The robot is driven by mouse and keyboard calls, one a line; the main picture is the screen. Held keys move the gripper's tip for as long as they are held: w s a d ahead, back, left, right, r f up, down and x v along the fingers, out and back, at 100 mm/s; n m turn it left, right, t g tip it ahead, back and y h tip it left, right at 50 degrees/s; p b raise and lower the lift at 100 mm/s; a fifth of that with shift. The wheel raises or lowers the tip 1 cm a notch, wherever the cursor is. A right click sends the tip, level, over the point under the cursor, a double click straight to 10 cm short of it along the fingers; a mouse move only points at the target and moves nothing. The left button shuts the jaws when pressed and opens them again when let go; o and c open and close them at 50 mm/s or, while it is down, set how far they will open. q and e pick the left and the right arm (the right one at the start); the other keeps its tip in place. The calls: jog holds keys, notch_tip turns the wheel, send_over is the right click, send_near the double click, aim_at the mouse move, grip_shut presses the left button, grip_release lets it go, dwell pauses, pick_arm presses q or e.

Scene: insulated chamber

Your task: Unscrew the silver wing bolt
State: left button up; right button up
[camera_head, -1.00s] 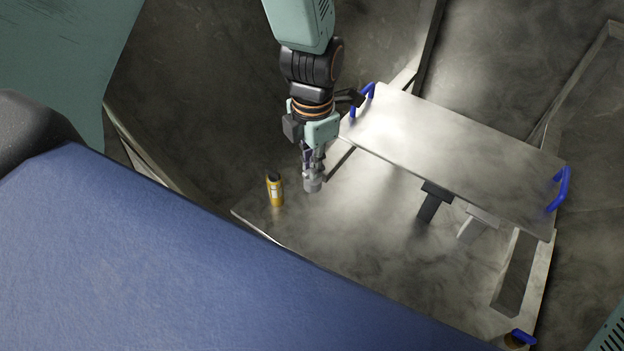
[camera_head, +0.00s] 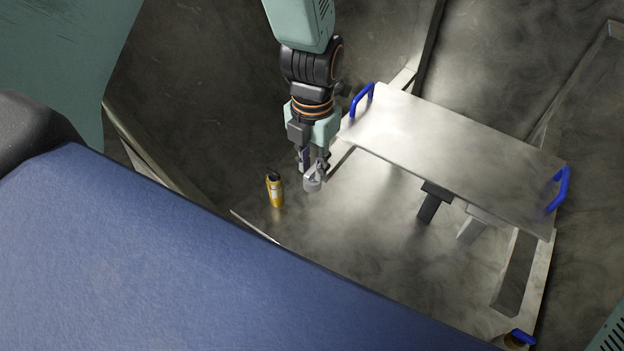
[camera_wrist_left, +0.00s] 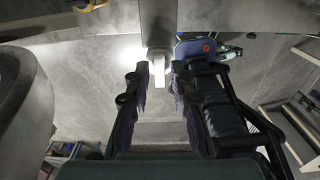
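The silver wing bolt (camera_head: 312,185) shows as a short grey knob low on the metal frame, left of the middle in the head view. My left gripper (camera_head: 313,168) is right above it, with its fingers spread apart around the bolt's top. In the left wrist view the bolt's pale wing (camera_wrist_left: 158,68) stands between the two dark fingertips, with a visible gap on each side. The left gripper is open and holds nothing. The bolt's lower end is hidden. My right gripper is not in view.
A large blue surface (camera_head: 170,260) fills the lower left.

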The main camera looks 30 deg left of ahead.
aim_at(313, 169)
pick_arm(q)
jog(key=shift+r, duration=2.55)
